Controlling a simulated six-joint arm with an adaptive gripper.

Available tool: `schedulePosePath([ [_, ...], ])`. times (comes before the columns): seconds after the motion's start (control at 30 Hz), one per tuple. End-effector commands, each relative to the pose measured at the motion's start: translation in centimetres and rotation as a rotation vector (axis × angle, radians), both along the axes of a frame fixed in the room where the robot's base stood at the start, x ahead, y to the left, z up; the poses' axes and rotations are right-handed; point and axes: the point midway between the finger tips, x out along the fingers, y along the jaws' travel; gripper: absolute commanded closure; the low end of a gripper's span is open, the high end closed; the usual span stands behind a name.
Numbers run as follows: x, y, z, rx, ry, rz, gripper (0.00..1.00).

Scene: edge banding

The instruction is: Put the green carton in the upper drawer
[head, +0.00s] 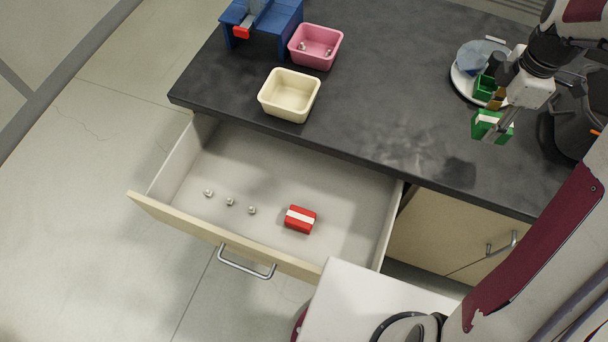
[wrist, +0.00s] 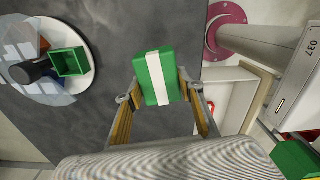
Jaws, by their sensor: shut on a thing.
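The green carton (head: 492,127) with a white band is held in my gripper (head: 498,120), raised over the right part of the dark counter. In the wrist view the carton (wrist: 157,78) sits between the two fingers of my gripper (wrist: 158,88), which are shut on it. The upper drawer (head: 330,185) is pulled out below the counter's front edge, to the left of my gripper. A red carton with a white band (head: 300,219) and several small metal nuts (head: 230,202) lie in it. The rest of its floor is bare.
On the counter stand a cream bin (head: 290,94), a pink bin (head: 316,46) with small metal parts, and a blue stand (head: 262,24). A round white plate (head: 467,85) with a green open box (head: 485,87) is behind my gripper. The counter's middle is clear.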

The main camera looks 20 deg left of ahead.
Motion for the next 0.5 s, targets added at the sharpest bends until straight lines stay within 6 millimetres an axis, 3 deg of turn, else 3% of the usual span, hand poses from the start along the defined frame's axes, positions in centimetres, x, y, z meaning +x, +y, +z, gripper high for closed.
schedulePosePath([
  [0.27, -1.2, 3.9, -1.5, 0.0, 0.001, -0.013, 0.85],
  [0.5, -3.6, 9.0, -3.6, 0.0, 0.002, -0.044, 0.85],
])
